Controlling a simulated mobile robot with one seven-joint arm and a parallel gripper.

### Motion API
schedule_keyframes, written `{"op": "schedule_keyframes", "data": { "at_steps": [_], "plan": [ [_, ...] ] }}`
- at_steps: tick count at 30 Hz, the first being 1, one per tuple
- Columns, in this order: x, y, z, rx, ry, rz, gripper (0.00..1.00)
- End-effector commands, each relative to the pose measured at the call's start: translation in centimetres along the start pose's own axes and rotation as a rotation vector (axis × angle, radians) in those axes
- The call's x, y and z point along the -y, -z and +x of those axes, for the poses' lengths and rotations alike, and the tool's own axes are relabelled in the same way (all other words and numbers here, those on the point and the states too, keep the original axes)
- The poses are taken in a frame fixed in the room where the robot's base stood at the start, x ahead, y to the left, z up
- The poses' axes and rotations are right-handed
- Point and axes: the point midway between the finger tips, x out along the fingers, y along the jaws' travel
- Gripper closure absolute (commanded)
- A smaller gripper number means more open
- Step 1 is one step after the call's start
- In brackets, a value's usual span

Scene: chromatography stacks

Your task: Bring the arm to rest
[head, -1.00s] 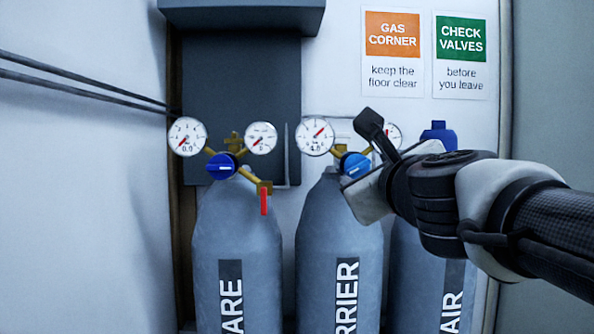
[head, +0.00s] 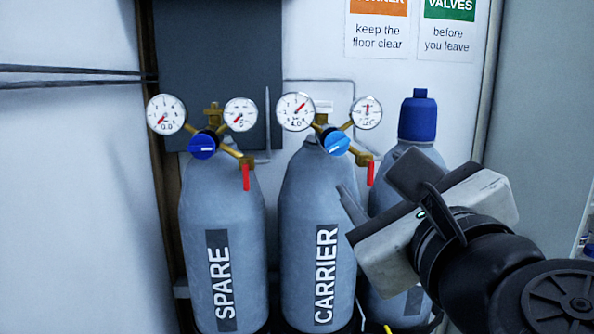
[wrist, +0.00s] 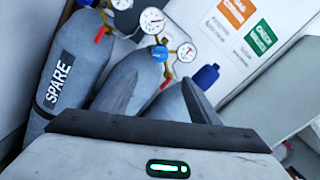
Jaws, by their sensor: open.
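My gripper (head: 380,194) is at the right in the head view, in front of the AIR cylinder (head: 400,160), which has a blue cap (head: 417,116). It is open and empty, its fingers pointing toward the cylinders. In the wrist view the two fingers (wrist: 160,88) stand apart, with the CARRIER cylinder seen behind and between them. The gripper appears apart from the CARRIER cylinder (head: 300,205) and its regulator with a light blue knob (head: 336,142). My arm hides much of the AIR cylinder.
The SPARE cylinder (head: 205,215) stands left, with a dark blue knob (head: 202,146). Red levers hang down on the SPARE (head: 246,177) and CARRIER (head: 370,173) regulators. Gauges (head: 297,111) stick out above. Two dark lines run along the left wall (head: 70,180).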

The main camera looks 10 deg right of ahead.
Motion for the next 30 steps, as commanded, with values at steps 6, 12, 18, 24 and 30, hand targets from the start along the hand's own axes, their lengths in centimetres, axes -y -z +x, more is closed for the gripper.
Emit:
{"op": "schedule_keyframes", "data": {
  "at_steps": [6,12,18,24,30],
  "plan": [
    [-0.3,0.1,0.1,-0.003,-0.011,-0.025,0.44],
    [-5.7,3.0,1.2,-0.038,-0.266,-0.584,0.44],
    [-12.0,10.7,-0.5,0.045,-0.742,-1.456,0.44],
    [-12.8,17.5,-3.6,0.238,-1.164,-2.048,0.44],
    [-10.0,17.1,-5.2,0.371,-1.379,-2.294,0.44]
  ]
}}
